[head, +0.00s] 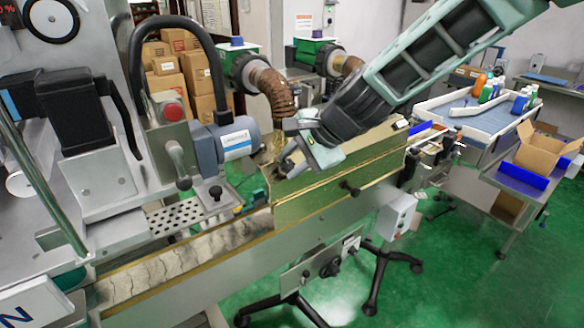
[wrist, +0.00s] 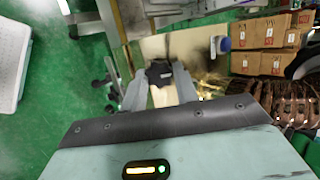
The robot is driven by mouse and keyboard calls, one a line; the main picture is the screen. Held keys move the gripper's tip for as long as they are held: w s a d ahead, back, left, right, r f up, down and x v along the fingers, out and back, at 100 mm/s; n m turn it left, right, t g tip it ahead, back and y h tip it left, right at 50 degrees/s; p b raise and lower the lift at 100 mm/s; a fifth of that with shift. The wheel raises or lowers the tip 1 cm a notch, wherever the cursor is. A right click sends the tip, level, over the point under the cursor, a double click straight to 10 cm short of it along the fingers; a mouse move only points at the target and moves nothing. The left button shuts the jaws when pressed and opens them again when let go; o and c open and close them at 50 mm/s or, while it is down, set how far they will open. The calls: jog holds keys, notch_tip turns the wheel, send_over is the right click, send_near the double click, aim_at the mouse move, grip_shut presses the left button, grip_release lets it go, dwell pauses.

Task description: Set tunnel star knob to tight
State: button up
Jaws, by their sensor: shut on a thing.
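The tunnel (head: 330,190) is a long brassy box over the conveyor in the head view. My gripper (head: 284,158) is at the left end of its top. In the wrist view the two grey fingers of my gripper (wrist: 159,78) stand on either side of a dark star knob (wrist: 159,72), closed on it. The brassy surface shows behind the knob. In the head view my gripper hides this knob. The knob's turn setting cannot be read. A black knob (head: 350,188) on the tunnel's front side stands apart from my gripper.
Brown corrugated hoses (head: 272,90) stand close behind my gripper. A grey-blue motor (head: 232,142) is to its left. A conveyor (head: 175,262) runs out below left. Stacked cartons (head: 190,75) are at the back. Green floor is open at the lower right.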

jog(key=shift+m, duration=0.3)
jog(key=o, duration=1)
jog(key=shift+c, duration=0.2)
jog(key=b+v, duration=0.1)
jog(key=v, duration=1.6)
jog(key=shift+r, duration=0.2)
jog(key=shift+s+d, duration=0.1)
